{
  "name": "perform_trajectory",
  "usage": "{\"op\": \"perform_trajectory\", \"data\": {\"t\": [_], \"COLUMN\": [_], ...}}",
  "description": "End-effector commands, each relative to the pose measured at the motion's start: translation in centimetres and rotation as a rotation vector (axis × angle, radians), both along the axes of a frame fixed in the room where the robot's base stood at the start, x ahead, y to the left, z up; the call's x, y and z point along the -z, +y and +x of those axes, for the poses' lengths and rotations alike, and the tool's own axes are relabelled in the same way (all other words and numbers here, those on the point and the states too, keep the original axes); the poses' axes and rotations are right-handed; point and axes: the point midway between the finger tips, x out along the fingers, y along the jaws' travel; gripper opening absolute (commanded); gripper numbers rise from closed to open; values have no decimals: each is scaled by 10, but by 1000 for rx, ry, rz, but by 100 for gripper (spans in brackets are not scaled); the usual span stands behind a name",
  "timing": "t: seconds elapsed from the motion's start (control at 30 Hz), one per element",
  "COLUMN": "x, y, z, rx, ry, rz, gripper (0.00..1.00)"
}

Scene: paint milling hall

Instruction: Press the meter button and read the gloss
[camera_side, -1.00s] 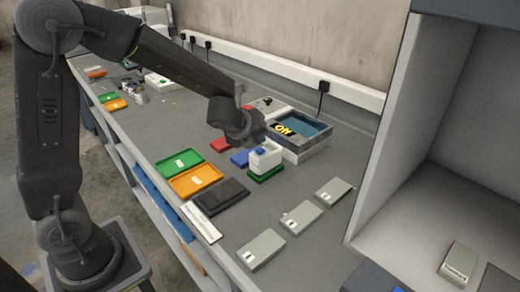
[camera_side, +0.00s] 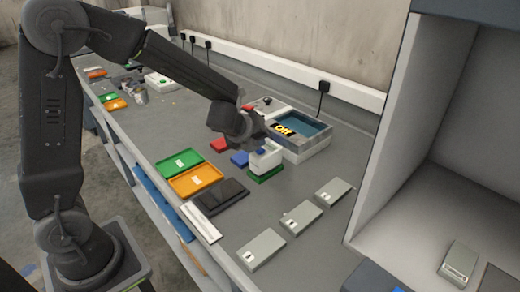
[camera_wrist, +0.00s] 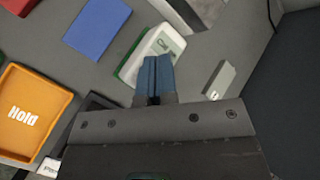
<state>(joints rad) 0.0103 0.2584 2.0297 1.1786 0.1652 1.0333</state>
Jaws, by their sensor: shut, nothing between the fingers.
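The white meter (camera_side: 267,158) stands on a green panel (camera_side: 266,173) in the middle of the bench. It also shows in the wrist view (camera_wrist: 150,52), with a green mark on its top face. My gripper (camera_wrist: 155,62) is shut and empty, its blue fingers over the meter's near part. In the side view my gripper (camera_side: 259,148) is down at the top of the meter. A small blue patch shows there; I cannot tell button from fingertips. The fingers hide part of the meter, and I cannot tell whether they touch it.
A green tray (camera_side: 160,169) and an orange tray (camera_side: 176,184) marked "Hold" lie left of the meter. A black slab (camera_side: 238,190), several grey blocks (camera_side: 301,216), a blue panel (camera_side: 239,159) and a red panel (camera_side: 218,145) lie around. A box with a teal interior (camera_side: 309,124) stands behind.

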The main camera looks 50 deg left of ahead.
Motion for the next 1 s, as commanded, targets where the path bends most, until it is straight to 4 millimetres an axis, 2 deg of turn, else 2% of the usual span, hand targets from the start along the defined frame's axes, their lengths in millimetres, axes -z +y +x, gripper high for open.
{"op": "perform_trajectory", "data": {"t": [1.0], "x": [9], "y": [0], "z": [0], "rx": [0], "ry": [1], "rz": [0], "gripper": [0]}}
